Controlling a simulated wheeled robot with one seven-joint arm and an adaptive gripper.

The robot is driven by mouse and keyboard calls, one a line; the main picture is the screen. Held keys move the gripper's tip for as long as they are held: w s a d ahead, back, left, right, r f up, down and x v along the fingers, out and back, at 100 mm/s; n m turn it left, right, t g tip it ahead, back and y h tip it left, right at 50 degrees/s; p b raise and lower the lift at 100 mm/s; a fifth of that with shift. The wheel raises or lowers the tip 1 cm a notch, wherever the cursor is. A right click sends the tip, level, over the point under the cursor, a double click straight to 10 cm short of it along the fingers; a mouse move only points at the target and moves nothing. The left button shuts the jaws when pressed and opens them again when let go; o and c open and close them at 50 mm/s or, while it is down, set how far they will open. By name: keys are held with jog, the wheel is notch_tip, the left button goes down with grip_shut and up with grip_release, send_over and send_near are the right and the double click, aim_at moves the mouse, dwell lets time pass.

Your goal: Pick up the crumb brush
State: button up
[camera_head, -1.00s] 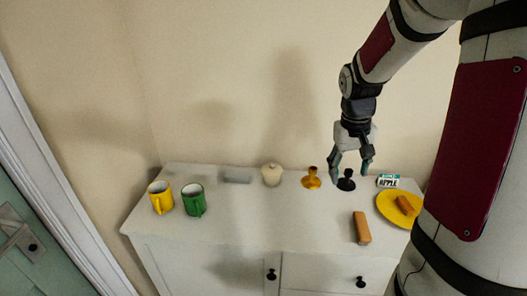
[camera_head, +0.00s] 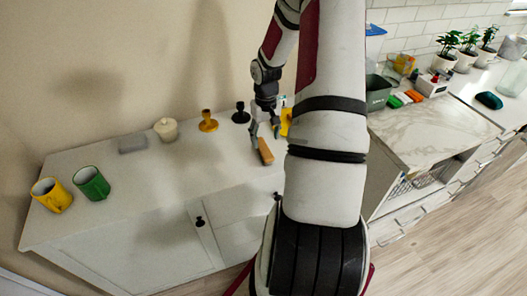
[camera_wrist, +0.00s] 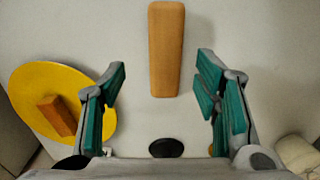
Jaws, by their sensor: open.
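A long orange-brown block (camera_head: 265,151), which looks like the crumb brush, lies on the white cabinet top near its front edge. In the wrist view the long block (camera_wrist: 166,40) lies ahead, its near end roughly between the fingertips and apart from both. My gripper (camera_head: 265,131) points down just behind and above the block in the head view. In the wrist view my gripper (camera_wrist: 162,72) is open with teal finger pads, and nothing is held.
A yellow plate (camera_wrist: 28,82) carrying a smaller brown block (camera_wrist: 58,115) lies to one side. A black holder (camera_head: 241,114), an amber holder (camera_head: 208,122), a cream jar (camera_head: 166,129), a grey box (camera_head: 133,143), a green mug (camera_head: 91,184) and a yellow mug (camera_head: 52,195) stand along the cabinet.

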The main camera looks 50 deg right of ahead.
aim_at(264, 148)
jog(key=shift+w+a+f, duration=0.1)
jog(key=shift+w+f, duration=0.05)
jog(key=shift+f, duration=1.35)
jog(key=shift+w+a+f, duration=0.1)
jog(key=shift+f, duration=1.4)
jog(key=c, duration=1.3)
